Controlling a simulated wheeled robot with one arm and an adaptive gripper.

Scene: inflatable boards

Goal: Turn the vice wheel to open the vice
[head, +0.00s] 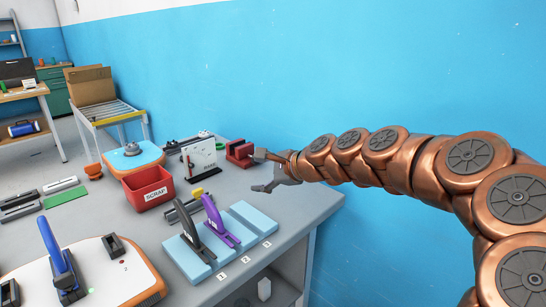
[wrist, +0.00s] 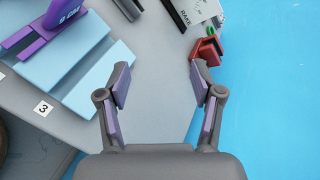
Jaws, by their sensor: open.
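The red vice (head: 239,153) sits near the back right edge of the grey bench, close to the blue wall. It also shows in the wrist view (wrist: 205,49), just ahead of the right fingertip, with a small green part on its far side. I cannot make out the wheel clearly in either view. My gripper (head: 259,172) is open and empty above the bench's right side, on the near side of the vice. In the wrist view my gripper (wrist: 160,75) has its fingers spread wide, with bare bench between them. Whether the right finger touches the vice is unclear.
A white plate marked RAKE (head: 198,158) stands left of the vice. A red SCRAP bin (head: 148,187), a light blue numbered rack (head: 182,258) with purple and dark handled tools, and an orange-edged station (head: 133,158) occupy the bench. The wall (head: 330,80) lies close behind.

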